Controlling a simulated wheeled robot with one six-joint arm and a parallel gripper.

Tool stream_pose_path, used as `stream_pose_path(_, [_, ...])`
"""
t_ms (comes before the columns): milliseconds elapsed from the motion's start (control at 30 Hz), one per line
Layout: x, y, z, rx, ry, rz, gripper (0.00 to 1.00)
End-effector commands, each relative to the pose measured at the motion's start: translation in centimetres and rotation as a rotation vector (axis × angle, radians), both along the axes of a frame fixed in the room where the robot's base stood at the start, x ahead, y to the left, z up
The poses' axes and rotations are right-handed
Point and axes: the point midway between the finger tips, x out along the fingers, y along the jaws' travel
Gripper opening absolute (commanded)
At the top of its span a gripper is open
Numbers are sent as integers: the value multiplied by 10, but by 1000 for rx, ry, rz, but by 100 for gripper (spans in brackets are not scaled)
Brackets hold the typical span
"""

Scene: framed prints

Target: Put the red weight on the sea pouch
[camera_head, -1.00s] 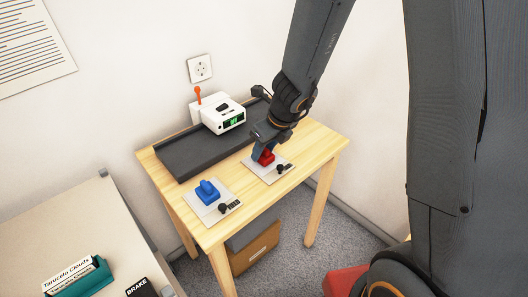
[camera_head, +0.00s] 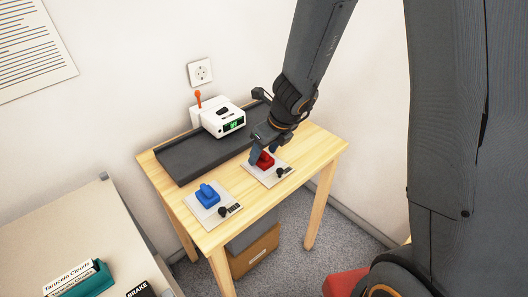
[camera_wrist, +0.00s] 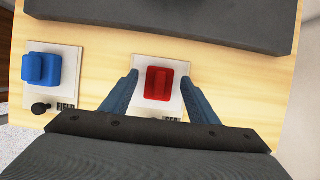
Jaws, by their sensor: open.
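The red weight (camera_head: 265,161) rests on the sea pouch (camera_head: 272,176), a flat pale pouch with a dark knob on the right part of the wooden table. In the wrist view the red weight (camera_wrist: 159,83) lies on the pale pouch (camera_wrist: 175,107), whose label is partly covered by my gripper. My gripper (camera_head: 265,158) is open just above the red weight. In the wrist view its blue fingers (camera_wrist: 159,78) stand apart, one on each side of the weight, with visible gaps to it.
A blue weight (camera_head: 207,193) sits on the field pouch (camera_head: 212,212) to the left. A dark tray (camera_head: 190,160) and a white device (camera_head: 221,117) with a green display stand at the back. A box (camera_head: 255,252) is under the table. Another desk (camera_head: 70,225) is at lower left.

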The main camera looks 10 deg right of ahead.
Motion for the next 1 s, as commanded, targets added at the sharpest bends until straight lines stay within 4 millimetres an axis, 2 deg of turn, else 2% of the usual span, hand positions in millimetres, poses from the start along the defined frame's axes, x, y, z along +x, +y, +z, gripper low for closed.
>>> stream_pose_path(33, [-3, -2, 11, 0, -2, 0, 54])
stream_pose_path(200, [-12, -7, 39, 1, -2, 1, 54])
stream_pose_path(533, [-30, -19, 88, 0, -2, 0, 54])
stream_pose_path(833, [-38, -24, 105, -10, -4, 28, 54])
stream_pose_path(933, [-45, -26, 108, -52, -21, 154, 54])
stream_pose_path(1000, [-55, -28, 110, -102, -38, 311, 54])
